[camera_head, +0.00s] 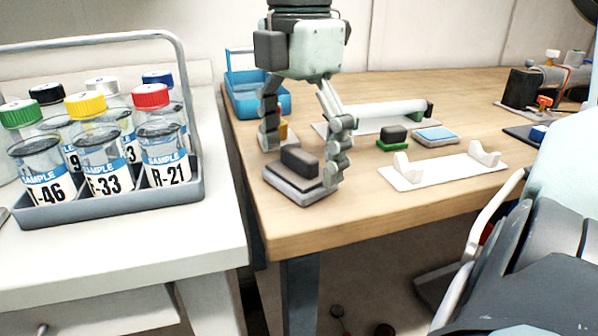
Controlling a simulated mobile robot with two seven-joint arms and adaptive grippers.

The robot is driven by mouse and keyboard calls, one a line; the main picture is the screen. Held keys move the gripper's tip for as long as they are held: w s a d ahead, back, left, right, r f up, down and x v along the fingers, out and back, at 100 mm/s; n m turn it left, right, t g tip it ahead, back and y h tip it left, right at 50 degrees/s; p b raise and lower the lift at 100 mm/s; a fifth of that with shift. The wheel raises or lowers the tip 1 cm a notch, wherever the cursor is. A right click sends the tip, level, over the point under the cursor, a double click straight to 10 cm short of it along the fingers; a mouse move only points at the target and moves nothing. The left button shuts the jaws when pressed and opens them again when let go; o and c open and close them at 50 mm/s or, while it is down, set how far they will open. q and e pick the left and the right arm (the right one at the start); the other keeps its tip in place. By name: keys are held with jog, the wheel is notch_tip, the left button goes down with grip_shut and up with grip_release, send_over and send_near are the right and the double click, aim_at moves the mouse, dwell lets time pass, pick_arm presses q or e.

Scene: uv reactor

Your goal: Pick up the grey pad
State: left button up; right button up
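The grey pad (292,190) lies flat near the left end of the wooden table, with a dark block-shaped handle (299,161) on top. My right gripper (302,162) points down over it, its two fingers spread wide on either side of the handle. A gap shows between the fingers and the handle. The right finger's tip hangs at the pad's right edge; I cannot tell whether it touches. My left gripper is not in view.
A green pad (394,144), a blue pad (435,137) and a white stand (445,172) are to the right. A blue basket (272,103) stands behind. A grey rack (110,203) of sample bottles stands on the white counter at left.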

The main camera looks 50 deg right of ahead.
jog(key=shift+s, duration=0.1)
jog(key=c, duration=1.2)
jog(key=shift+c, duration=1)
jog(key=shift+f, duration=0.1)
jog(key=shift+c, duration=0.7)
